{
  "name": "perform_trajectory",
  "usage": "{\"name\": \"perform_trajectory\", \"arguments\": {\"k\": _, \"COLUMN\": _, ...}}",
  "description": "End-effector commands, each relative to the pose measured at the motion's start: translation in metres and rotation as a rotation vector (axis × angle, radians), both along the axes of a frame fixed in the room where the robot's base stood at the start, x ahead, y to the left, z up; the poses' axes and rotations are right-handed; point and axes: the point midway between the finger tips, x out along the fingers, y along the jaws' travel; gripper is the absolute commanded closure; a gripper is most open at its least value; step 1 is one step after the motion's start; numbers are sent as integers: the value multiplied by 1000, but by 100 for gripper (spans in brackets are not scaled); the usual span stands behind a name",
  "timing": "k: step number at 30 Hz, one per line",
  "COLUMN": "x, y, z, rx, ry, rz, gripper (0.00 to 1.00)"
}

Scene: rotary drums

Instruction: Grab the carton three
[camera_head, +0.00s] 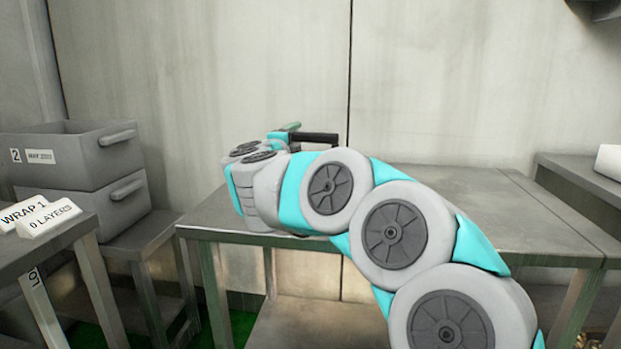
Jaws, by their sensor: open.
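No carton marked three shows in the head view. My arm reaches up from the lower right and bends over the metal table (470,185) in the middle. My gripper (303,134) is at the arm's far end, small and partly hidden behind my own wrist links. It is open, and I see nothing held in it. The table top behind and below my arm is partly hidden.
Two stacked grey bins (75,165) stand on a low table at the left, the upper one labelled 2. White signs (40,215) reading WRAP 1 and 0 LAYERS sit on the near-left table. A shelf (585,175) with a white object (608,161) stands at the right. The middle table's right side is bare.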

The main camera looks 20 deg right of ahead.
Motion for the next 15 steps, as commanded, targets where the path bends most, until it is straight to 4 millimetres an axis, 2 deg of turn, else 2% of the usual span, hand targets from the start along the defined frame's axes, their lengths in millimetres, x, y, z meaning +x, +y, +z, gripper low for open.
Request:
{"name": "perform_trajectory", "arguments": {"k": 6, "x": 6, "y": -20, "z": -3, "rx": 18, "ry": -3, "rz": -43, "gripper": 32}}
{"name": "perform_trajectory", "arguments": {"k": 15, "x": 21, "y": -39, "z": -2, "rx": 16, "ry": -1, "rz": -37, "gripper": 32}}
